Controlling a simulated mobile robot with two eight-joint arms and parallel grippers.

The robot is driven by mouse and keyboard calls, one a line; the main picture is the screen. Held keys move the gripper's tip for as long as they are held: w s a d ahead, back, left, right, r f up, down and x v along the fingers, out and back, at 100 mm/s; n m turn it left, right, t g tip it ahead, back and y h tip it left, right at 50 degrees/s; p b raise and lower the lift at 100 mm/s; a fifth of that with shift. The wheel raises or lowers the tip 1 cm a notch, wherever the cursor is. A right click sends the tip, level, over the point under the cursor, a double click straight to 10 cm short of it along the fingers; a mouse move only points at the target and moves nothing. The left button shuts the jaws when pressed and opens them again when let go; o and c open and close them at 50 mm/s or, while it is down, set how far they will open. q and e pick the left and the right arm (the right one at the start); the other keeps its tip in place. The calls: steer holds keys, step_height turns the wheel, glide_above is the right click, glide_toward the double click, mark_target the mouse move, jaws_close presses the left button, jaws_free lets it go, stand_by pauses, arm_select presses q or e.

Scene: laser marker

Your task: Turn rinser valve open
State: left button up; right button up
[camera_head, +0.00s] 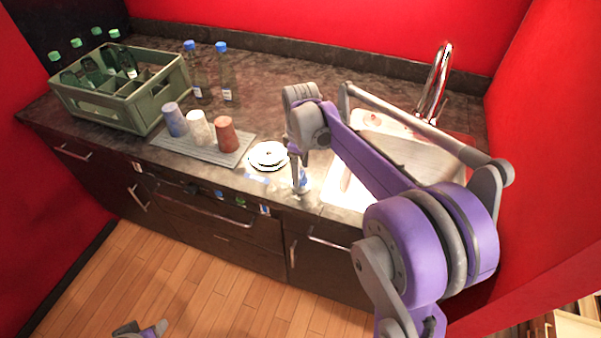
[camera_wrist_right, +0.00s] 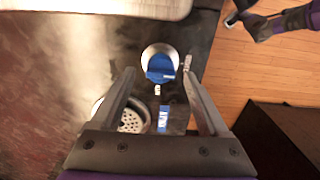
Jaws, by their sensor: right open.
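The rinser (camera_head: 268,155) is a round white metal disc set in the dark counter near its front edge. Its perforated plate also shows in the right wrist view (camera_wrist_right: 133,120), partly behind a finger. The blue rinser valve knob (camera_wrist_right: 160,68) sits on a round silver base, beside the rinser. My right gripper (camera_wrist_right: 159,76) is open, its two fingers on either side of the knob in the picture; I cannot tell whether they touch it. In the head view, my right gripper (camera_head: 299,172) hangs over the valve and mostly hides it. Part of my left gripper (camera_head: 140,330) shows low over the floor.
A sink (camera_head: 345,190) with a chrome faucet (camera_head: 436,80) lies to the right. A grey mat (camera_head: 190,150) with three cups, a green bottle crate (camera_head: 125,105) and two blue-capped bottles (camera_head: 223,75) stand left. A blue label (camera_wrist_right: 163,118) lies near the knob.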

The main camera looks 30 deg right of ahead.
steer(key=shift+f, duration=0.9)
steer(key=shift+c, duration=0.3)
jaws_close()
